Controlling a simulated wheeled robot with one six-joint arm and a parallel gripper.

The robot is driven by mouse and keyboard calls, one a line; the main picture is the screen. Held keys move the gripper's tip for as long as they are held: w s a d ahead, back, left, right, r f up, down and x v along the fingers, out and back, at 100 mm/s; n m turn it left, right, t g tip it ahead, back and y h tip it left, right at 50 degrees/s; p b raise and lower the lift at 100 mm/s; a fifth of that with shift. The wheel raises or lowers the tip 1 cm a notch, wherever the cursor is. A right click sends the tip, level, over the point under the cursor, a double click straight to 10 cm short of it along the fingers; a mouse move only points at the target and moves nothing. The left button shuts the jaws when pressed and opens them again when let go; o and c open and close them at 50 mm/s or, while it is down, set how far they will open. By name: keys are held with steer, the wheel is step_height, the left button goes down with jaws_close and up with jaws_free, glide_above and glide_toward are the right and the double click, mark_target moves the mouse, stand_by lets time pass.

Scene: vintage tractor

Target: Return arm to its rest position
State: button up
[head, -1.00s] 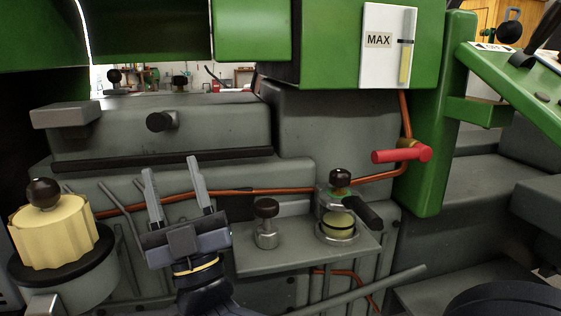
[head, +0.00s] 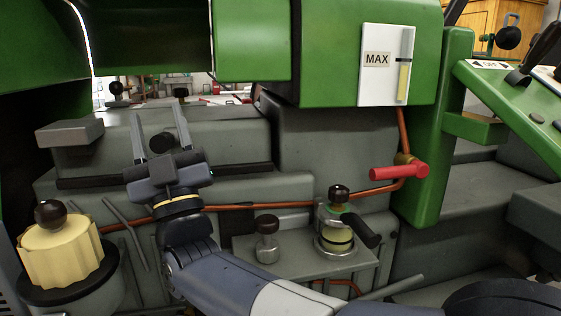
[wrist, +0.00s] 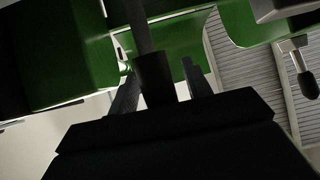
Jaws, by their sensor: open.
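My gripper (head: 160,132) is in the head view, left of the middle, in front of the grey engine block (head: 225,135). Its two fingers point up and stand apart, with nothing seen held between them. My arm reaches up to it from the lower right of the view. In the wrist view the two fingers of my gripper (wrist: 157,92) show apart, with a dark round post between or behind them; I cannot tell which. Green panels lie beyond.
A cream ridged cap (head: 60,258) with a dark knob stands at left. A small knob (head: 267,240) and a glass bowl filter (head: 336,240) sit on a grey ledge. A red lever (head: 398,172) sits on a copper pipe at right. A MAX gauge (head: 384,65) is above.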

steer(key=shift+w+r+m+h+p, duration=0.15)
steer(key=shift+r+m+h+p, duration=0.35)
steer(key=shift+p, duration=0.6)
steer(key=shift+f, duration=0.25)
